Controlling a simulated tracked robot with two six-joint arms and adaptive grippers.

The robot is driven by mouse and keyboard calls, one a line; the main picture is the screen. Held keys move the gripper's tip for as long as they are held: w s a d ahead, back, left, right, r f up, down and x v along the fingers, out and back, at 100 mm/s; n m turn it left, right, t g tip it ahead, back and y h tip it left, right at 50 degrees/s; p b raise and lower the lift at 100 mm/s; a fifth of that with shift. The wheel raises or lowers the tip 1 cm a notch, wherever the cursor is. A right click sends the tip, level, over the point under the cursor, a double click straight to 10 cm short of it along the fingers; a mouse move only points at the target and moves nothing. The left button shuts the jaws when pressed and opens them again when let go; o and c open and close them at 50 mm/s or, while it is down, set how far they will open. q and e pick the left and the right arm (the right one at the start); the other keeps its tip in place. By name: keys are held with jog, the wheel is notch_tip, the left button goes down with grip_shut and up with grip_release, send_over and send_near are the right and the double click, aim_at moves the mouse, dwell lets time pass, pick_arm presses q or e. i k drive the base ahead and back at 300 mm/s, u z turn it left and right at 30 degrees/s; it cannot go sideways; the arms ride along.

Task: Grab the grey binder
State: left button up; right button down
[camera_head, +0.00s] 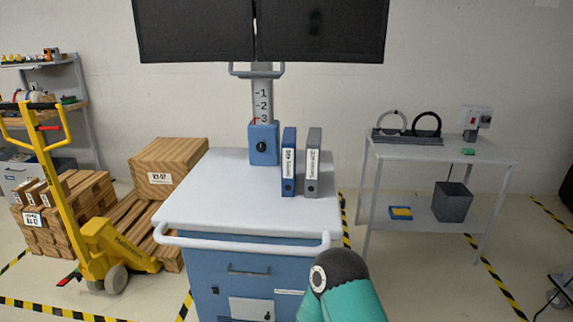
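The grey binder (313,163) stands upright on the white top of a blue cart (220,189), towards its right side. Part of my own arm, teal with a dark joint, shows at the bottom, in front of the cart's right corner and below the binders. Neither gripper shows in the head view.
A white handle bar (240,245) runs along the cart's front edge. A blue post mount (263,144) and monitors (320,30) stand behind. The cart top's left and front are clear. A grey side table (470,150) stands right; a yellow pallet jack (75,210) and wooden crates (168,165) stand left.

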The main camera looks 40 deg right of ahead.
aim_at(313, 142)
jog(key=z, duration=4.7)
jog(key=k, duration=0.2)
jog(key=u, duration=2.7)
jog(key=i, duration=0.1)
jog(key=z, duration=1.55)
jog(key=i, duration=1.4)
